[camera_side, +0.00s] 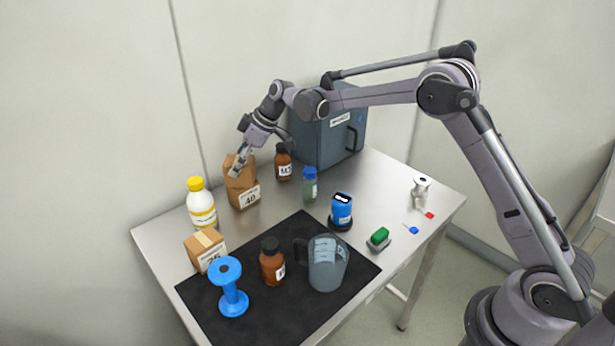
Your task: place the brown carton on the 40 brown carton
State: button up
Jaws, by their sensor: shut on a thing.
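My gripper (239,163) points down at the back left of the table and is shut on the brown carton (244,178). The brown carton is plain on its visible side and sits directly above the 40 brown carton (236,199), which stands on the table with a white label reading 40. The two look in contact, but I cannot tell whether the upper carton's weight rests on the lower one. My fingers hide part of the upper carton.
A yellow-capped white bottle (202,207) stands left of the cartons, and a brown bottle (283,165) to their right. Another labelled carton (204,250) stands in front. A blue spool (231,290), brown bottle (272,264) and jug (327,266) stand on the black mat (285,325).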

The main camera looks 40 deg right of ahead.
jog(key=shift+f, duration=0.1)
jog(key=o, duration=1.3)
jog(key=shift+o, duration=0.2)
jog(key=v, duration=1.2)
jog(key=s+d+r+m+h, duration=0.1)
jog(key=s+r+m, duration=0.25)
jog(key=s, duration=0.65)
jog(key=s+d+f+m+t+h, duration=0.1)
jog(key=s+d+f+m+h, duration=0.1)
jog(key=s, duration=0.9)
jog(key=s+d+f+m+t+h, duration=0.1)
jog(key=s+f+m, duration=0.3)
jog(key=s, duration=0.8)
jog(key=shift+s+d+t+h, duration=0.3)
jog(key=shift+d+h, duration=0.1)
jog(key=shift+d, duration=0.25)
